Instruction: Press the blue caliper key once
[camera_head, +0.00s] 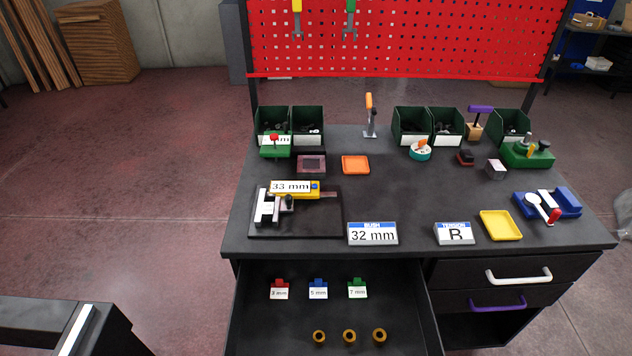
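A yellow caliper (300,195) lies on a dark tray (327,224) at the left of the workbench. Its display (290,186) reads 33 mm. A small blue key (315,186) sits just right of the display on the yellow body. A light metal jaw piece (267,206) stands at the caliper's left end. Neither of my grippers is in view.
A sign (372,233) reading 32 mm and a sign (455,233) reading B stand at the bench's front. An orange tray (355,165) lies behind the caliper. An open drawer (385,318) below holds labelled blocks and brass rings.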

